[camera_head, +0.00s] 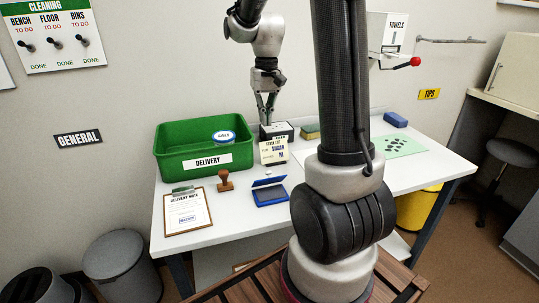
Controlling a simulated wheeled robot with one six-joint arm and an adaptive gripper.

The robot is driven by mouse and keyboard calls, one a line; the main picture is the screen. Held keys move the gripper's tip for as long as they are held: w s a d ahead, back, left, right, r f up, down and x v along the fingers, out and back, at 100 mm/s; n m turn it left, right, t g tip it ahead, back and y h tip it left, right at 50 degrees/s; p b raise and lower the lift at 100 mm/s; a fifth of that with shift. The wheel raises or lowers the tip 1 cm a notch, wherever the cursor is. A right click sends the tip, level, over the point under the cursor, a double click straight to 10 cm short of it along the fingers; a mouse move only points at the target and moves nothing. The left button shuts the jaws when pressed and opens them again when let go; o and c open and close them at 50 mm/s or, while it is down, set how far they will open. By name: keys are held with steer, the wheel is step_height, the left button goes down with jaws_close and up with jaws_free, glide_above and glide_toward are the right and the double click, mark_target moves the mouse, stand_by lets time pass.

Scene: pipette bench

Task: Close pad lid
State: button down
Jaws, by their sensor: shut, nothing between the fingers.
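The blue ink pad (271,197) lies on the white table in front of the green tray's right side. Its lid (268,182) stands raised and tilted at the back edge, so the pad is open. My gripper (267,121) points down further back on the table, beside a dark box (284,130), and is apart from the pad. Its fingers are shut with nothing seen between them. Whether the fingertips touch the box cannot be told.
A green delivery tray (172,140) holding a round labelled tub (224,137) stands left of my gripper. A small sugar card (274,151) stands between gripper and pad. My arm hides the table's middle right.

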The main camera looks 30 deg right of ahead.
steer(key=s+a+f, duration=0.1)
steer(key=f, duration=0.5)
steer(key=s+a+f, duration=0.1)
steer(key=s+f, duration=0.1)
steer(key=f, duration=0.4)
steer(key=shift+s+f, duration=0.25)
steer(key=shift+s, duration=0.05)
